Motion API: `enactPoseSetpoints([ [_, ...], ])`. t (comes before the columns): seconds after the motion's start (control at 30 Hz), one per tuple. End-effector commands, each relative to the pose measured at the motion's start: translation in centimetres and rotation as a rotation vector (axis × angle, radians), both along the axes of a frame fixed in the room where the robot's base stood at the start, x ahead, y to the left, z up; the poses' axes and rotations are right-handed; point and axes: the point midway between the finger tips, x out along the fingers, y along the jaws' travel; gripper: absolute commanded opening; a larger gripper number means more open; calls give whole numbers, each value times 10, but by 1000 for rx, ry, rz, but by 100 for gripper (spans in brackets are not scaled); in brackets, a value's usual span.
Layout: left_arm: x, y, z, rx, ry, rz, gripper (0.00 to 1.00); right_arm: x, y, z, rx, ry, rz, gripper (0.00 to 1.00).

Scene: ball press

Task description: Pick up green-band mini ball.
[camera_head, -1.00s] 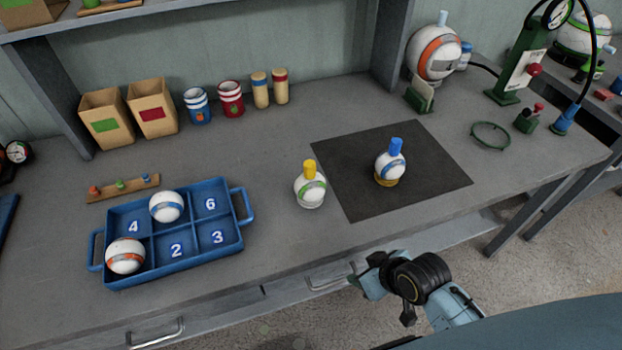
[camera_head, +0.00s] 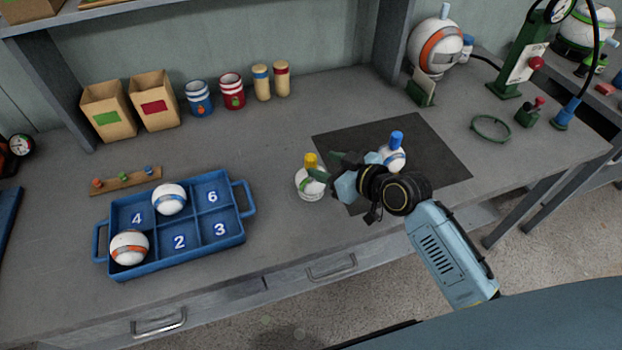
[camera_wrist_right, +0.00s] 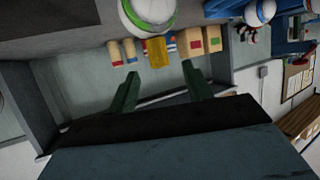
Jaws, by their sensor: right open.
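The green-band mini ball (camera_head: 309,186) is white with a green stripe and a yellow cap (camera_head: 310,160). It stands on the table just left of the dark mat. In the right wrist view the ball (camera_wrist_right: 148,12) shows at the top, with its yellow cap between and beyond the green fingers. My right gripper (camera_head: 322,171) is open beside the ball on its right; the head view does not show clearly whether a finger touches it. In the wrist view the fingers of my right gripper (camera_wrist_right: 157,82) are apart with nothing between their tips. My left gripper is not in view.
A blue-band ball with a blue cap (camera_head: 392,157) stands on the dark mat (camera_head: 430,170), partly hidden by my right gripper. A blue tray (camera_head: 244,240) with two balls lies at left. Boxes (camera_head: 108,112) and cans (camera_head: 199,100) line the back.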

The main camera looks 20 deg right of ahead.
Motion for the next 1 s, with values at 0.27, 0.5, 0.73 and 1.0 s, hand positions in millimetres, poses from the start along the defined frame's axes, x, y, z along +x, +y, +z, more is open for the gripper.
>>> enactPoseSetpoints([
  [0.27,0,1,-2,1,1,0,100,20,11,-9,3,1,0,50],
  [0.5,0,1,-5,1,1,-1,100,45,23,-23,0,1,0,50],
  [0.73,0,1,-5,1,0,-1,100,48,24,-24,-2,1,-1,50],
  [1.0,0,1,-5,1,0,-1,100,48,24,-24,-2,1,-1,25],
])
